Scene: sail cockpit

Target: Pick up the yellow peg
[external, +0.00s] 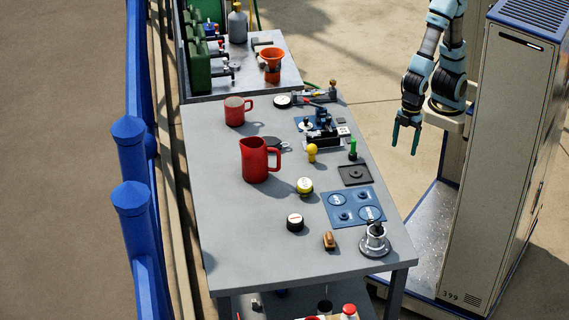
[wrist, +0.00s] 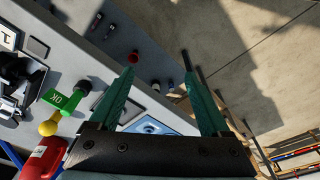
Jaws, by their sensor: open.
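The yellow peg (external: 312,152) stands on the grey table, right of the red pitcher, with a rounded knob on top. In the wrist view, a yellow knob (wrist: 48,128) at the lower left, beside a green piece marked OK, looks like the same peg. My gripper (external: 404,138) is open and empty, fingers pointing down, off the right side of the table and well apart from the peg. In the wrist view my gripper's two green fingers (wrist: 158,66) are spread wide with nothing between them.
Near the peg are a green peg (external: 352,149), a black square tray (external: 355,174), a blue plate (external: 338,208), a yellow-topped round piece (external: 304,186) and the red pitcher (external: 255,160). A tall cabinet (external: 505,150) stands at right. The table's front left is clear.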

